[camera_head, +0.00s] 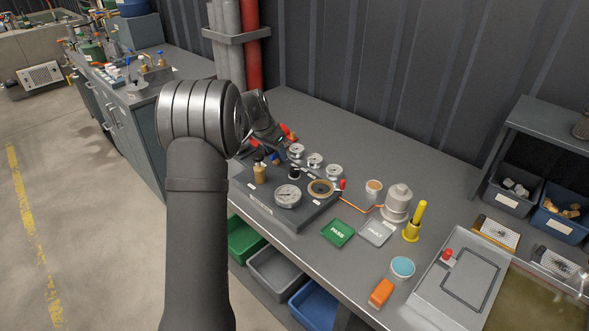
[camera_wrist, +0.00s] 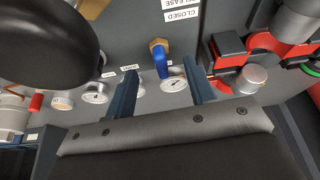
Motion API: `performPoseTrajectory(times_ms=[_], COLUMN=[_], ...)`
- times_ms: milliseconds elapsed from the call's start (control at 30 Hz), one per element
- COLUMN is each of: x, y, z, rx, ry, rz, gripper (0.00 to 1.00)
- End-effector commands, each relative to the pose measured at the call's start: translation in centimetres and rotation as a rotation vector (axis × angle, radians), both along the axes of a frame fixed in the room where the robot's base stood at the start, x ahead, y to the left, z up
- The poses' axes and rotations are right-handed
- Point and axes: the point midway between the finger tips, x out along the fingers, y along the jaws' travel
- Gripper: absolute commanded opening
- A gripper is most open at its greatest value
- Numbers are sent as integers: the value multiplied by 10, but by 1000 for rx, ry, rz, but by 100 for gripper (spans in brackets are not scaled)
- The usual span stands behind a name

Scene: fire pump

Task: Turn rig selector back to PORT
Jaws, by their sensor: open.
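The test rig (camera_head: 248,200) is a dark panel on the bench with gauges, fittings and small labels. In the wrist view a small blue lever (camera_wrist: 160,62) on a brass fitting (camera_wrist: 158,44) shows between the fingers of my gripper (camera_wrist: 161,68). It may be the rig selector, but no PORT mark is readable. Labels reading CLOSED and RELEASE (camera_wrist: 181,9) stand above it. My gripper is open, and nothing is seen held. Contact with the lever cannot be told. In the head view my arm hides part of the rig and most of my gripper.
A large black rounded knob (camera_wrist: 45,40) fills the upper left of the wrist view. Red and black parts (camera_wrist: 235,55) stand close on the right. Small gauges (camera_wrist: 96,93) lie near the fingers. Green PASS (camera_head: 338,233) and grey FAULT (camera_head: 377,232) plates lie right of the rig.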

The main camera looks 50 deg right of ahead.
Motion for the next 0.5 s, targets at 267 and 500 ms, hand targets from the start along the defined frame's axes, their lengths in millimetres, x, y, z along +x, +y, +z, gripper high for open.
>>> performPoseTrajectory(times_ms=[267, 500], x=[-47, -81], y=[-13, -4], z=[78, 142], rx=[179, 345], ry=[20, 13], rz=[-84, -83], gripper=[50, 50])
